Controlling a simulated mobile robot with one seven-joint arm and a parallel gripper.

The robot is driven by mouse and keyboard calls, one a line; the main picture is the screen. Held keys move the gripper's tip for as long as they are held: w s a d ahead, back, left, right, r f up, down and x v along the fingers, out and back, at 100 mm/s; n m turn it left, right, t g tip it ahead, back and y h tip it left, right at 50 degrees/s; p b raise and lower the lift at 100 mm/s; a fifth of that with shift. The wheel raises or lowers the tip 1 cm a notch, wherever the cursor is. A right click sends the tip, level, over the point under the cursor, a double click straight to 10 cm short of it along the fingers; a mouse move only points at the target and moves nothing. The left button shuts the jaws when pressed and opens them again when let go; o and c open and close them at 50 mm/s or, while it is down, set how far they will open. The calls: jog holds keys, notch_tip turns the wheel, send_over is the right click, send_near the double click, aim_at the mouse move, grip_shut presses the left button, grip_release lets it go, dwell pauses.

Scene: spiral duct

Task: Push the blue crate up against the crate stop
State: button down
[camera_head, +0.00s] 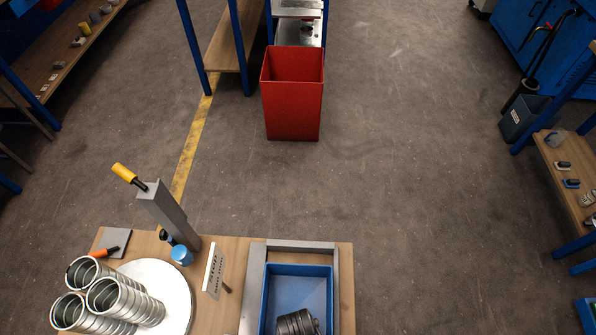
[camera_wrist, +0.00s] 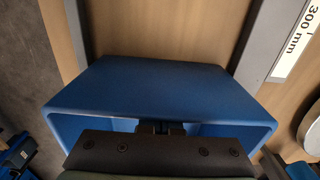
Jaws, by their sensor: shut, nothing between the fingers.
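The blue crate (camera_head: 298,287) is on the wooden bench top at the bottom of the head view, its near end cut off. The grey crate stop (camera_head: 300,246) frames its far end and sides. In the wrist view, the crate (camera_wrist: 150,90) fills the middle between two grey rails. My gripper (camera_wrist: 160,128) is shut and empty at the crate's rim; contact is unclear. A dark ribbed shape over the crate in the head view is partly cut off.
Left of the stop stand a white label plate (camera_head: 213,270), a grey upright lever tool (camera_head: 168,213) with a yellow handle, and several spiral duct pieces (camera_head: 118,298) on a white disc. A red bin (camera_head: 292,95) stands on the floor beyond.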

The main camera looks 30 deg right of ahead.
jog(key=s+a+p, duration=0.1)
jog(key=s+a, duration=0.3)
jog(key=s, duration=0.2)
jog(key=s+a+p, duration=0.2)
jog(key=s+a, duration=0.2)
jog(key=s, duration=0.2)
jog(key=s+a+p, duration=0.1)
jog(key=s+a, duration=0.4)
jog(key=s, duration=0.2)
jog(key=shift+d, duration=0.1)
